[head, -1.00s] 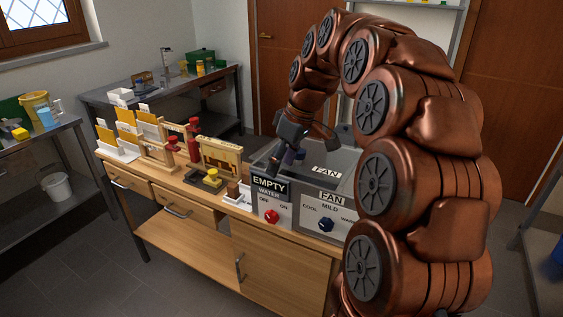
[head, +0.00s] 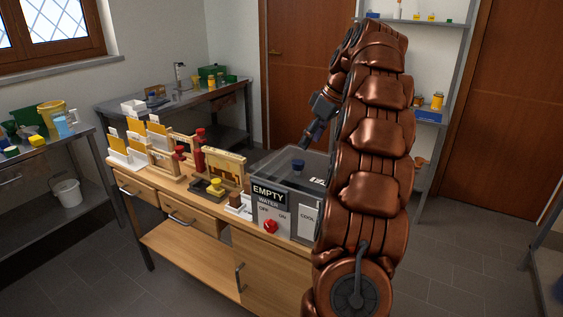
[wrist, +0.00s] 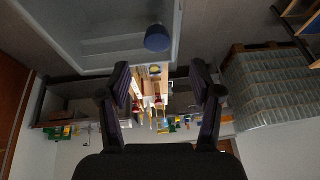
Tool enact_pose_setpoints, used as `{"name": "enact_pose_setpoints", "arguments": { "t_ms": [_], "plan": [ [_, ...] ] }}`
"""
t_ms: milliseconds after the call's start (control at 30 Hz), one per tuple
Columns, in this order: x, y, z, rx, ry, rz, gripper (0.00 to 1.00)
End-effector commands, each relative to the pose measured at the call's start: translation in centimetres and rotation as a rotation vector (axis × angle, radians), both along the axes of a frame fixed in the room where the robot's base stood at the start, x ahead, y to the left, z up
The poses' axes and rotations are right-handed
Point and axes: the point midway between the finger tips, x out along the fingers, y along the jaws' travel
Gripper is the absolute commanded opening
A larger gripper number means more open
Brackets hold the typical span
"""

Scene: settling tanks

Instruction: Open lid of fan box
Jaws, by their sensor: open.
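The fan box (head: 307,222) is the grey right-hand unit on the bench, and my arm hides most of its front. Only part of its "COOL" marking shows, and a piece of the "FAN" lettering shows on its top (head: 318,182). A dark blue knob (head: 298,165) stands on top of the grey boxes; I cannot tell which lid bears it. It also shows in the wrist view (wrist: 158,38), above a pale box. My gripper (head: 313,132) is open and empty, above and behind the knob, apart from it. Its spread fingers show in the wrist view (wrist: 161,82).
The "EMPTY WATER" box (head: 270,210), with a red knob, adjoins on the left. Wooden stands, red bottles (head: 199,155) and a yellow-topped item (head: 215,187) crowd the bench (head: 190,262) further left. A shelf (head: 428,117) stands behind my arm. Floor at right is clear.

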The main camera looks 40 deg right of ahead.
Motion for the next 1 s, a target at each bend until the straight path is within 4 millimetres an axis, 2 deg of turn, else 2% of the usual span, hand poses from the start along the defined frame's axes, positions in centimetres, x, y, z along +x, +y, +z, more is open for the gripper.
{"name": "enact_pose_setpoints", "arguments": {
  "t_ms": [100, 367, 1000],
  "plan": [
    [-0.4, -0.9, -0.1, 0.000, -0.002, -0.002, 0.65],
    [0.1, -0.5, -0.9, 0.000, -0.002, 0.001, 0.65],
    [2.0, 0.6, -6.2, 0.003, 0.000, 0.000, 0.65]
  ]
}}
